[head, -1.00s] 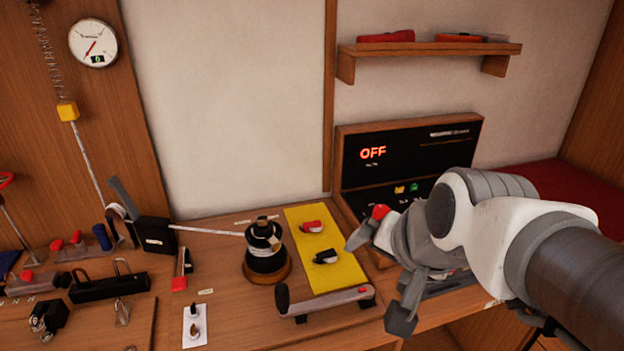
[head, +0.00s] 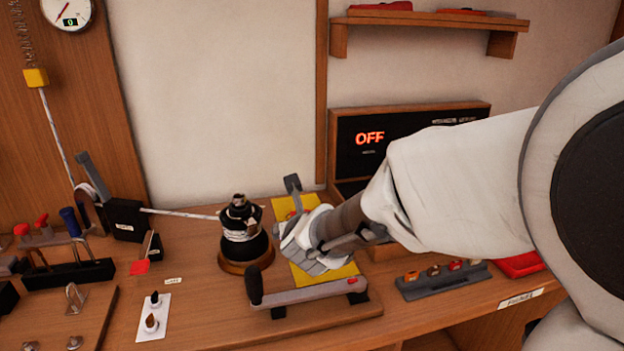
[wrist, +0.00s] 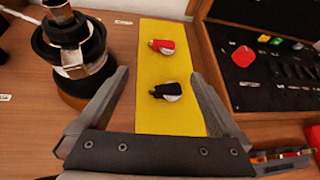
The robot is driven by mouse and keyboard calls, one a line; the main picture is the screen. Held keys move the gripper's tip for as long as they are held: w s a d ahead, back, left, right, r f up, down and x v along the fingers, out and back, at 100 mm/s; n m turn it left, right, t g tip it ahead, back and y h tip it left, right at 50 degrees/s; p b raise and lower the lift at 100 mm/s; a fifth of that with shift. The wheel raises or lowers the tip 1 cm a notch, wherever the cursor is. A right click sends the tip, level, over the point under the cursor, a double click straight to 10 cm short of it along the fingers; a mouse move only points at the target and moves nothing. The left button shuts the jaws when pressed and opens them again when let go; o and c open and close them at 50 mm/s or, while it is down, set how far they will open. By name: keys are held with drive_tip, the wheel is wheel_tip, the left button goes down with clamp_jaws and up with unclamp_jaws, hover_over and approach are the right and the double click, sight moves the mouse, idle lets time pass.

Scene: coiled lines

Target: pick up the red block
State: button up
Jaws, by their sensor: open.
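In the wrist view, a small red piece with a white part (wrist: 163,46) lies on the yellow mat (wrist: 155,115), beyond a similar black and white piece (wrist: 168,91). I cannot tell for sure that it is the red block. My gripper (wrist: 158,73) is open and empty above the mat, its fingers spread to either side of the black piece in the picture. The red piece is farther out, toward the mat's far end. In the head view my gripper (head: 298,228) hides both pieces and most of the mat (head: 300,278).
A black stand with a coiled line (head: 243,235) stands close left of the mat. A grey handled bar (head: 310,292) lies along the front. An open black case (wrist: 265,70) holding a red part (wrist: 243,57) lies right of the mat. A grey rack (head: 443,279) stands at right.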

drive_tip(key=shift+w+a+f+m, duration=0.1)
drive_tip(key=shift+w+f+m, duration=0.2)
drive_tip(key=shift+f+m, duration=0.2)
drive_tip(key=shift+w+f+m, duration=0.3)
drive_tip(key=shift+f+m, duration=0.1)
drive_tip(key=shift+f, duration=0.15)
drive_tip(key=b+x, duration=0.1)
drive_tip(key=x, duration=1)
drive_tip(key=shift+w, duration=0.1)
drive_tip(key=shift+r+x, duration=0.15)
drive_tip(key=shift+x, duration=1.2)
drive_tip(key=shift+r+x, duration=0.15)
drive_tip(key=shift+x, duration=1.2)
drive_tip(key=shift+w, duration=0.2)
